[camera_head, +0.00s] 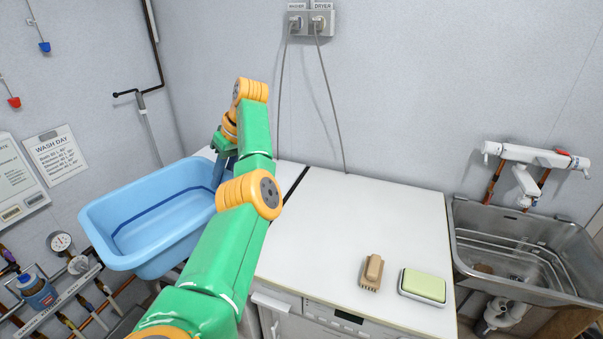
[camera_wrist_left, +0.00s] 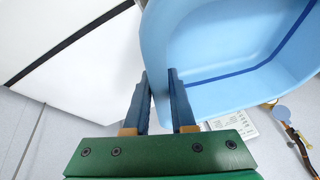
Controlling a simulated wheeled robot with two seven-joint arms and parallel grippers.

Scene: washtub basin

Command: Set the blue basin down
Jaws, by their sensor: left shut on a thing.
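The blue basin (camera_head: 165,255) is at the left, upright with its open top facing up and a dark blue line around its inside. My left gripper (camera_head: 221,170) is shut on the basin's right side wall; my arm partly hides this spot. In the left wrist view, the basin (camera_wrist_left: 215,50) fills the upper right, and its edge is between the fingers of my left gripper (camera_wrist_left: 160,78). Much of the basin sticks out past the left end of the white top. I cannot tell whether its underside touches anything. My right gripper is not in view.
The white washer and dryer top (camera_head: 330,215) has bare room in its middle. A brush (camera_head: 372,270) and a green-topped block (camera_head: 424,286) lie near its front right. A metal sink (camera_head: 520,250) is at right.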

